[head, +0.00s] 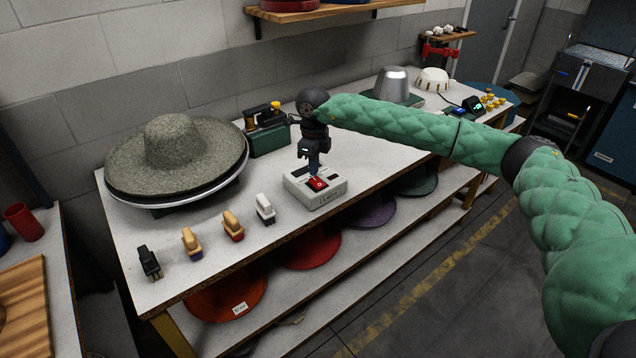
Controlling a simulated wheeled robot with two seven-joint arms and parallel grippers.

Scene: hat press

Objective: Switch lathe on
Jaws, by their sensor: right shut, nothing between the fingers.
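A white switch box (322,199) with lettering on its front sits on the white workbench. A red rocker switch (318,184) shows on its top. My right gripper (314,172) points down at the switch, its tips at or just above the red rocker; I cannot tell whether they touch. It is shut and empty. The turntable of the lathe (178,192) stands at the left of the bench with a grey felt hat (178,147) on it. My left gripper is not in view.
Several brushes and blocks, including a white one (265,209), stand along the bench's front edge. A metal hat form (392,84) and a white dome (433,79) stand further right. Coloured hats lie on the shelf below.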

